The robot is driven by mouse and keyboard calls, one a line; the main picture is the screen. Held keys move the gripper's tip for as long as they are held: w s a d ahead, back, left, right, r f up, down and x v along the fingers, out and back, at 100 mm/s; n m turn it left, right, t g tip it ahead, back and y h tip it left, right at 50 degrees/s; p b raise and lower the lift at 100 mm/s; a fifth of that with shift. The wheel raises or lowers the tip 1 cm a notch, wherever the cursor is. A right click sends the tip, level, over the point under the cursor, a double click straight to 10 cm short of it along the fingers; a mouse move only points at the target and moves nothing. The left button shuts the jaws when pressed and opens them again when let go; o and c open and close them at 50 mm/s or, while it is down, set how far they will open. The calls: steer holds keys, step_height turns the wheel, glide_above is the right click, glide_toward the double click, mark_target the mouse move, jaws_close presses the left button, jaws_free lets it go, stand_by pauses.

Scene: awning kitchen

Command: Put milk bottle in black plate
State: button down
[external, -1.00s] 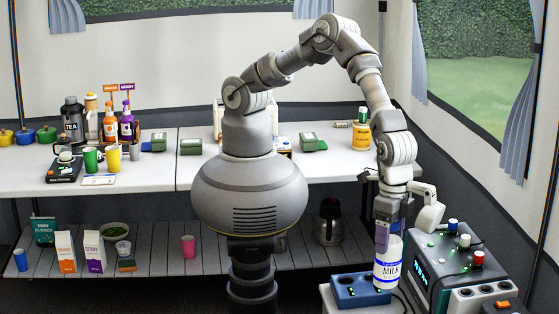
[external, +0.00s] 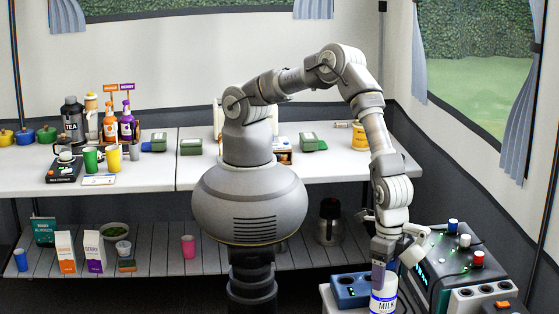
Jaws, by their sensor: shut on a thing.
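The milk bottle (external: 383,303) is white with a blue band and the word MILK. It is at the bottom right of the external view, just right of a blue device. My gripper (external: 381,276) points down from above and is shut on the bottle's upper part. The bottle looks upright. Its lower end is cut off by the frame edge, so I cannot tell whether it rests on the surface. I cannot make out a black plate with certainty.
A blue device (external: 351,291) stands on the small side table. A dark machine with knobs (external: 440,262) is close on the right. Behind are a white table (external: 110,180) with bottles and cups, and a lower slatted shelf (external: 160,263) with cartons.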

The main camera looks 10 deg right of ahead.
steer(key=shift+c, duration=0.8)
jaws_free()
steer(key=shift+f, duration=0.1)
